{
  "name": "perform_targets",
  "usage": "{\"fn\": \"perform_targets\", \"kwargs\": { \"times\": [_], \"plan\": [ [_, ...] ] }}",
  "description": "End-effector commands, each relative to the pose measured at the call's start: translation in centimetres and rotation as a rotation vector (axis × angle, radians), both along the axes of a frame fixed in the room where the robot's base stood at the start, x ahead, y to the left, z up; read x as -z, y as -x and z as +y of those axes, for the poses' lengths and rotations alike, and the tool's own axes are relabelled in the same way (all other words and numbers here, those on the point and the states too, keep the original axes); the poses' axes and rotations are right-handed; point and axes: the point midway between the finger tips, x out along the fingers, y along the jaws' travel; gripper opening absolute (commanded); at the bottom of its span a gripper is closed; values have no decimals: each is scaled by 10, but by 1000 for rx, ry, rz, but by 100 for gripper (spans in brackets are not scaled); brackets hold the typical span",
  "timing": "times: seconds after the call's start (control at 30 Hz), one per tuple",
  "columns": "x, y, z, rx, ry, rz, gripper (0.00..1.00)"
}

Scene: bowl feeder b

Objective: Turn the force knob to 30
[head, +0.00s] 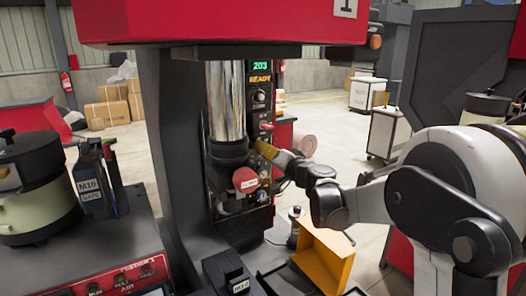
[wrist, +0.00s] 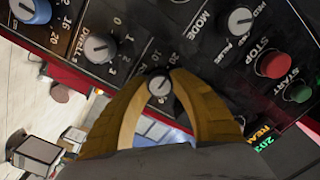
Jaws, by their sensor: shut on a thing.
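A small round grey knob (wrist: 159,86) with a light pointer face sits on the dark control panel (wrist: 132,22), with scale numbers beside it, one reading 20. Its name label is hidden, but its place apart from the dwell and mode knobs fits the force knob. My gripper (wrist: 160,78) has its two yellow-brown fingertips closed around this knob. The pointer's exact reading cannot be told. In the head view my gripper (head: 266,151) reaches the panel from the right, below the red stop button (head: 266,126), and its fingers hide the knob.
Around the held knob are the dwell knob (wrist: 99,47), mode knob (wrist: 240,20), blue knob (wrist: 32,10), red stop button (wrist: 273,63) and green start button (wrist: 297,93). A red round part (head: 245,180) stands left of my gripper. A yellow chute (head: 325,258) lies below my arm.

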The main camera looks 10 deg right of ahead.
Motion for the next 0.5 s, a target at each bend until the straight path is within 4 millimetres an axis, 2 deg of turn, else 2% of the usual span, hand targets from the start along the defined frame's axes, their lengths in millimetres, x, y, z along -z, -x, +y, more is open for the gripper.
{"fn": "perform_targets", "kwargs": {
  "times": [0.27,0.5],
  "plan": [
    [0,0,0,0,-109,35,0],
    [0,0,0,1,-291,95,0]
  ]
}}
